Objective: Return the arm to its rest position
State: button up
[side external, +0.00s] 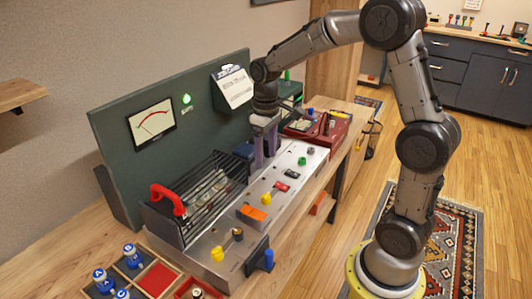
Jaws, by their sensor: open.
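My gripper (264,147) hangs down at the far part of the metal control panel (225,257), in front of the dark green back board (212,121). Its purple-grey fingers point down close to the panel's upper edge. They are small in this view, and I cannot tell whether they touch the panel. I see nothing held between them. My arm arches from its yellow-ringed base at the lower right up and over to the panel.
A black cage with a red handle (168,198) stands on the panel's left. Yellow, green and red controls line the panel, with a blue-tipped lever (268,259) at its front. A red box (318,128) lies beyond. A tray with blue knobs (130,272) sits at lower left.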

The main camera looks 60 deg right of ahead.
jog(key=s+a+r+n+t, duration=0.1)
jog(key=s+a+r+t, duration=0.1)
jog(key=s+a+r, duration=0.3)
jog(key=s+a+r+t, duration=0.1)
jog(key=s+r+t, duration=0.15)
jog(key=r, duration=0.35)
jog(key=s+a+f, duration=0.1)
jog(key=s, duration=0.5)
jog(key=s+a+f+t, duration=0.1)
jog(key=s+a, duration=0.1)
jog(key=s, duration=0.4)
jog(key=shift+s+f+m, duration=0.15)
jog(key=shift+f+m, duration=0.15)
jog(key=shift+m, duration=0.1)
